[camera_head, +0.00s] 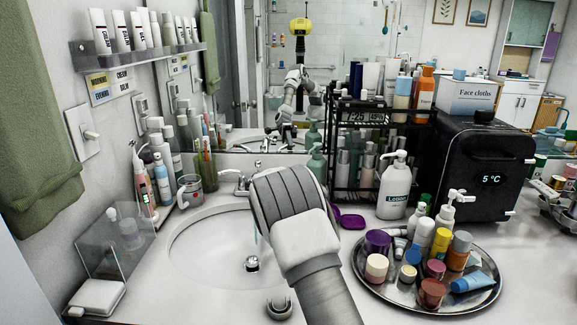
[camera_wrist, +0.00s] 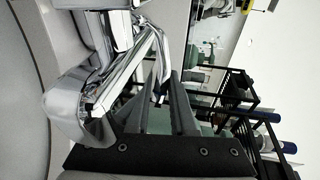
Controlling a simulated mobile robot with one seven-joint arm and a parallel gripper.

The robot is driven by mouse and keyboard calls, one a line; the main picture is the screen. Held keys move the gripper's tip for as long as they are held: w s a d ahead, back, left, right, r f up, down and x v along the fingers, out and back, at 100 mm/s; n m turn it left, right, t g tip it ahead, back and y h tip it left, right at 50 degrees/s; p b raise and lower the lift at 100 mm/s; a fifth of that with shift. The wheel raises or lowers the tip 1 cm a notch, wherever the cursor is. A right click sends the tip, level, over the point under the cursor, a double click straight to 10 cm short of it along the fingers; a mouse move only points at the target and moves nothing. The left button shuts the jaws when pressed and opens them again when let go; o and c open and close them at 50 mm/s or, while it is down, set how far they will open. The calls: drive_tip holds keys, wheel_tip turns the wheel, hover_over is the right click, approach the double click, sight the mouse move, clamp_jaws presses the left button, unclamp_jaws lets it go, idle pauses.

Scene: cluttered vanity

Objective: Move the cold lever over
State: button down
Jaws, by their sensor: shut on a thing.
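The chrome faucet (camera_wrist: 75,100) fills the left of the wrist view, with its spout close to the camera. A thin chrome lever (camera_wrist: 161,45), seemingly the cold lever, comes down to my fingertips. My gripper (camera_wrist: 164,84) has its two dark fingers closed in at the lever's end; the exact contact is hard to see. In the head view the faucet (camera_head: 234,180) shows only in part at the back of the sink. My arm hides the gripper and the right side of the faucet there. A thin bluish stream of water (camera_head: 255,230) falls toward the drain.
The sink basin (camera_head: 195,245) lies under my arm. A glass mug (camera_head: 189,190) stands left of the faucet. A black rack (camera_head: 360,150), a lotion bottle (camera_head: 392,190) and a crowded metal tray (camera_head: 375,290) stand to the right.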

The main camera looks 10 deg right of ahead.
drive_tip(key=shift+s+a+r+m+h+p, duration=0.1)
drive_tip(key=shift+a+r+m+h+p, duration=0.2)
drive_tip(key=shift+p, duration=0.4)
drive_tip(key=shift+d+f, duration=0.1)
drive_tip(key=shift+f+h, duration=0.1)
drive_tip(key=shift+h, duration=0.3)
drive_tip(key=c, duration=0.8)
unclamp_jaws()
drive_tip(key=shift+s+g, duration=0.1)
drive_tip(key=shift+g, duration=0.2)
drive_tip(key=shift+o, duration=0.2)
drive_tip(key=shift+s, duration=0.1)
drive_tip(key=v, duration=1.7)
drive_tip(key=shift+s, duration=0.15)
drive_tip(key=shift+f, duration=0.1)
